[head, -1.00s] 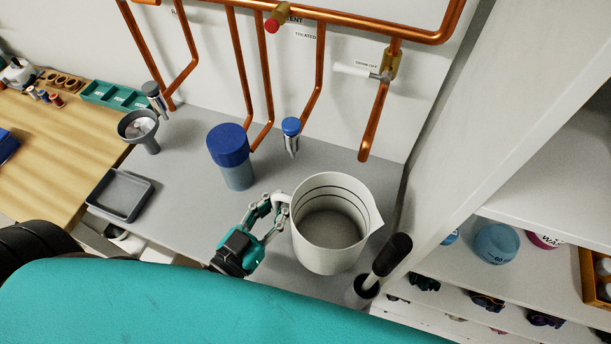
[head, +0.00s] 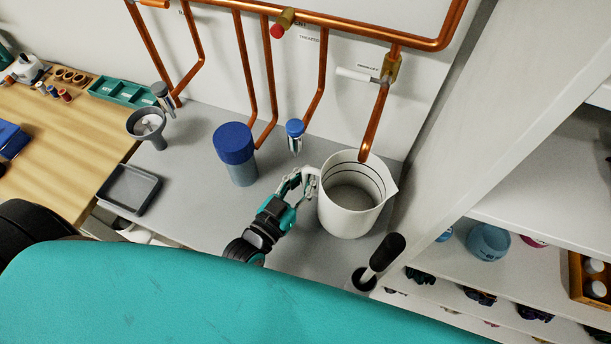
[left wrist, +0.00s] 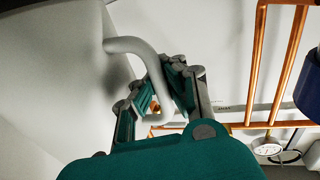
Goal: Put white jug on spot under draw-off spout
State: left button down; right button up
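The white jug (head: 350,208) is upright in the head view, its mouth facing up and its pouring lip to the right. My left gripper (head: 306,182) is shut on its handle, at the jug's left side. In the left wrist view the handle (left wrist: 140,47) passes between the fingers (left wrist: 158,100), and the jug's wall (left wrist: 50,80) fills the left. The copper draw-off spout (head: 373,130) ends over the jug's far rim. The jug hides the counter below the spout, and I cannot tell whether its base touches the counter. My right gripper is not in view.
A blue-capped container (head: 236,152) and a small blue-topped fitting (head: 295,135) are left of the jug. A black-handled tool (head: 385,256) stands in a holder close in front. A white side panel (head: 440,140) bounds the right.

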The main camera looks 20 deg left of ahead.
pick_arm(q)
jog(key=shift+f+b, duration=0.35)
jog(key=shift+f, duration=0.25)
jog(key=c, duration=1.5)
grip_release()
jog(key=shift+r+p, duration=0.35)
jog(key=shift+r, duration=0.2)
jog(key=shift+b+v, duration=1.45)
jog(key=shift+v, duration=4.6)
